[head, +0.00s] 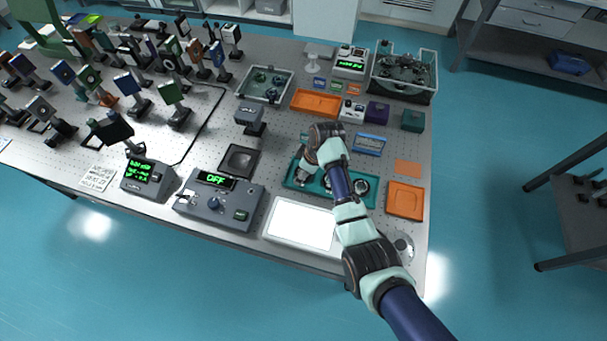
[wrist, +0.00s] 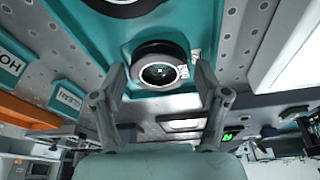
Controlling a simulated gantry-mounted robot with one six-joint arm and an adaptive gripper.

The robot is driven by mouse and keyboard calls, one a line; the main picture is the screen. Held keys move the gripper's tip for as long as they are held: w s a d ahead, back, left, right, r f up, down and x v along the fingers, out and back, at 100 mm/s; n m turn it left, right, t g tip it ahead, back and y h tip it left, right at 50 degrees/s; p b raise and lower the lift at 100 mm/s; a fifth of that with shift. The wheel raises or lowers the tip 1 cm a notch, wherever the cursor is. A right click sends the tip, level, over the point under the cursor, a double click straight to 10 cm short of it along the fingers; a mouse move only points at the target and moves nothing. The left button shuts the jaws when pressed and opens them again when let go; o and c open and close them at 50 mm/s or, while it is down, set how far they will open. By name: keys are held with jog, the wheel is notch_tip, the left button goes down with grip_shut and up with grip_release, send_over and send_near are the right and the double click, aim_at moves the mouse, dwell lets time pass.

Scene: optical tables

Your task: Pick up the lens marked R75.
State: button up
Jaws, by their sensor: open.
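A teal tray (head: 374,201) lies on the optical table under my arm, with round, dark-rimmed lenses in it. One lens (head: 361,186) shows at its right end in the head view. In the wrist view a black-ringed lens (wrist: 160,73) lies in the tray (wrist: 108,45) ahead of my gripper (wrist: 160,92). The two fingers are apart, one on each side of this lens, with nothing between them. A small label beside it is too small to read, so I cannot tell whether it is R75. Another lens (wrist: 125,3) is cut off at the top edge.
A lit white panel (head: 300,225) and a control box reading OFF (head: 217,205) stand in front of the tray. Orange trays (head: 405,200) (head: 316,103) lie to the right and behind. A black square holder (head: 240,160) is to the left. Several mounted optics crowd the far left.

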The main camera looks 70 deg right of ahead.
jog(key=shift+c, duration=0.3)
jog(key=c, duration=0.9)
jog(key=shift+r, duration=0.1)
